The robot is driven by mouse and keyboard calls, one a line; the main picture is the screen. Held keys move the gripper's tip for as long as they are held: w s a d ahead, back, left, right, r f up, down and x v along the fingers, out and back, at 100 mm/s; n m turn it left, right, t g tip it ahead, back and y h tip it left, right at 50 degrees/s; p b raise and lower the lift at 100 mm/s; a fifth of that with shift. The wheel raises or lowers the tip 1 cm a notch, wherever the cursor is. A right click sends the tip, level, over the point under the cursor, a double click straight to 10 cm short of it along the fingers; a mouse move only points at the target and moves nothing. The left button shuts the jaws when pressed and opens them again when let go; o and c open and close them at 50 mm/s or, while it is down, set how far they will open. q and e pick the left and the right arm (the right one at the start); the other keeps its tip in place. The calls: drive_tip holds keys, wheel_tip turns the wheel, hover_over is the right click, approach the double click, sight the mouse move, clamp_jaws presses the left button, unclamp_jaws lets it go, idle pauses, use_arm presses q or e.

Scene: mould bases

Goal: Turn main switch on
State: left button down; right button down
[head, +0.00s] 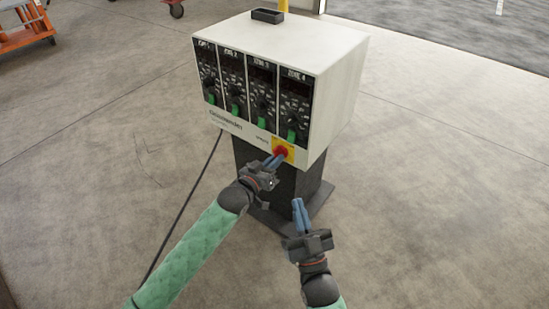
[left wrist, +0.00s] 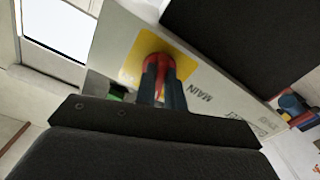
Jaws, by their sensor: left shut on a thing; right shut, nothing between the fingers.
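The main switch (head: 281,152) is a red knob on a yellow plate at the lower right of the white control box's front. My left gripper (head: 274,161) is at the switch, its blue fingers shut on the red knob. In the left wrist view the red knob (left wrist: 155,66) shows between and above the fingers, on the yellow plate (left wrist: 133,66), with the word MAIN printed beside it. The fingers hide part of the knob. My right gripper (head: 301,214) is shut and empty, lower and to the right, apart from the box.
The white control box (head: 340,85) has several black zone panels with green switches and stands on a dark pedestal (head: 300,185). A black cable (head: 185,220) runs down to the floor at left. An orange cart (head: 22,38) is at the far left.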

wheel_tip(320, 180, down, 24)
drive_tip(key=s+a+g+h+p, duration=0.1)
drive_tip(key=g+h+p, duration=0.1)
drive_tip(key=g, duration=0.7)
drive_tip(key=s+d+f+g+h+p, duration=0.1)
drive_tip(key=s+f+g, duration=0.3)
drive_tip(key=s+f, duration=0.45)
drive_tip(key=s+f+g+p, duration=0.1)
drive_tip(key=s+f+g, duration=0.35)
drive_tip(key=f, duration=0.65)
use_arm(q)
drive_tip(key=shift+w+a+r+m+p, duration=0.15)
drive_tip(key=shift+m+p, duration=1.3)
drive_tip(key=shift+m, duration=1.65)
drive_tip(key=shift+w+a+m+p, duration=0.1)
drive_tip(key=shift+m+p, duration=1.3)
drive_tip(key=shift+m, duration=1.7)
use_arm(e)
wheel_tip(320, 180, up, 6)
drive_tip(key=shift+s+r+t, duration=0.15)
drive_tip(key=shift+s+t, duration=0.05)
drive_tip(key=shift+t, duration=0.25)
drive_tip(key=shift+w+d, duration=0.1)
use_arm(q)
drive_tip(key=c, duration=1.5)
unclamp_jaws()
